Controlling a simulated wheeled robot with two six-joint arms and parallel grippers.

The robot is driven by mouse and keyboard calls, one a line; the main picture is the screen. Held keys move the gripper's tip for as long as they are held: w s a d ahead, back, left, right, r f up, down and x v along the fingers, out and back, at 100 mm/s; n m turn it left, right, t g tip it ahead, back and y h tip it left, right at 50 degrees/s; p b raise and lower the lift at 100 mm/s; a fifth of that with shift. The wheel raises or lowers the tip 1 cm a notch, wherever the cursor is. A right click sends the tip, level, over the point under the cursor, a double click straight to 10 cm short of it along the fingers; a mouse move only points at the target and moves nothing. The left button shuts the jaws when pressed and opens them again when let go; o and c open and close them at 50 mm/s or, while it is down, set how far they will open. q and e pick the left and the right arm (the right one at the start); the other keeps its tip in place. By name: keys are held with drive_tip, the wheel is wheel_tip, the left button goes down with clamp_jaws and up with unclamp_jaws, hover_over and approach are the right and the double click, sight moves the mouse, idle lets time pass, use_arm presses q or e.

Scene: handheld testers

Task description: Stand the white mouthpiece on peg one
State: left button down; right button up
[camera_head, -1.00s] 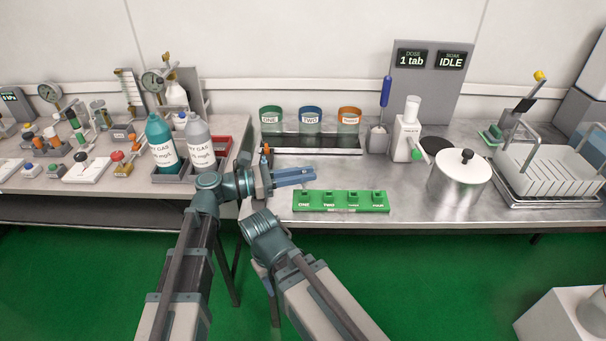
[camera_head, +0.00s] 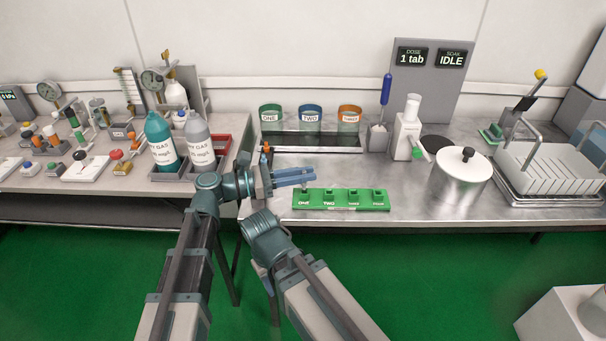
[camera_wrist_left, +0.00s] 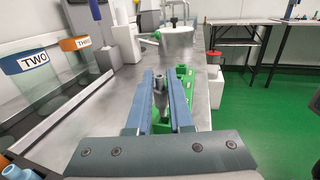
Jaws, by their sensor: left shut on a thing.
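My left gripper (camera_head: 310,175) reaches in from the left and hangs over the left end of the green peg board (camera_head: 340,208), by peg one (camera_head: 305,193). Peg board parts show in green under and beyond the fingers. I cannot tell whether the mouthpiece touches peg one. In the head view the fingers hide the mouthpiece. My right gripper is not clearly seen.
Labelled cups stand behind the board, including cup two (camera_head: 310,118). A lidded steel pot (camera_head: 460,178) and a white dispenser (camera_head: 406,135) stand to the right. Two gas bottles, one teal (camera_head: 161,142), stand left. Bare bench (camera_head: 400,180) lies between board and pot.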

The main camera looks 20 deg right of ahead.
use_arm(q)
drive_tip(key=shift+f+b, duration=0.6)
drive_tip(key=shift+f, duration=0.1)
drive_tip(key=c, duration=0.7)
unclamp_jaws()
drive_tip(key=shift+c, duration=0.2)
drive_tip(key=shift+a, duration=0.1)
drive_tip(key=a, duration=1.3)
drive_tip(key=shift+w+a, duration=0.1)
drive_tip(key=shift+a, duration=0.25)
